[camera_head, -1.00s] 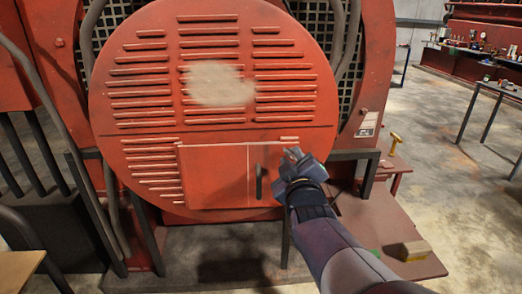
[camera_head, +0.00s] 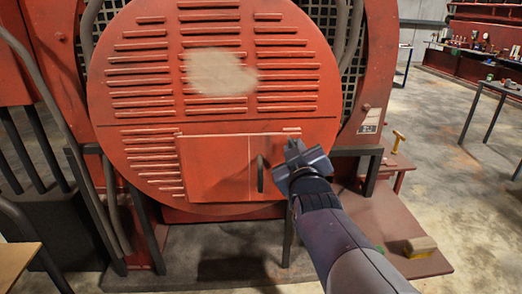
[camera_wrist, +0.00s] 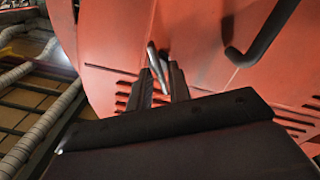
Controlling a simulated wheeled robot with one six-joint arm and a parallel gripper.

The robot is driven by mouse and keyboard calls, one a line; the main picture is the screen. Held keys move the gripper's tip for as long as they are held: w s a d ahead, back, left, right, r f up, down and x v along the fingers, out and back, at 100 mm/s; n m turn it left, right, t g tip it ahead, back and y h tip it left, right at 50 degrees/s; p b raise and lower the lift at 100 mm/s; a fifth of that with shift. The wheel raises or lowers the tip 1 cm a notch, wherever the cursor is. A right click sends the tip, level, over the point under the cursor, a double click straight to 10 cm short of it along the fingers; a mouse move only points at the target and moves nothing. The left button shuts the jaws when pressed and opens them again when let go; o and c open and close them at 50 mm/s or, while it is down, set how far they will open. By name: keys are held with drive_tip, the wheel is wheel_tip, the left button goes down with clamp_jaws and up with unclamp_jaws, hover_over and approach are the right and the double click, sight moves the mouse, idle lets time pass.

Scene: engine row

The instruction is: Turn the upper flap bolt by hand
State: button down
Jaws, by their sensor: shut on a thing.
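A thin silver-grey bolt (camera_wrist: 152,55) shows in the wrist view, between the two dark fingers of my gripper (camera_wrist: 163,80). My gripper is shut on it, and the bolt reaches up past the fingertips toward the red surface. In the head view my gripper (camera_head: 293,146) is at the upper right corner of the rectangular flap (camera_head: 214,172) and hides the bolt there. The flap sits in the lower part of the round red louvred cover (camera_head: 220,115) and looks closed.
A black handle (camera_head: 261,174) stands out from the flap, just left of my gripper; it also shows in the wrist view (camera_wrist: 262,35). A dark frame bar (camera_head: 355,152) is to the right. A yellow-topped block (camera_head: 420,246) lies on the low red platform (camera_head: 390,215).

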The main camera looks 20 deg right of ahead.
drive_tip(key=shift+s+d+m+b, duration=0.1)
drive_tip(key=shift+m+b, duration=0.9)
drive_tip(key=shift+m, duration=0.55)
drive_tip(key=shift+d+m+b, duration=0.1)
drive_tip(key=shift+m+b, duration=0.85)
drive_tip(key=shift+m, duration=0.6)
drive_tip(key=c, duration=1.6)
unclamp_jaws()
drive_tip(key=shift+a, duration=0.1)
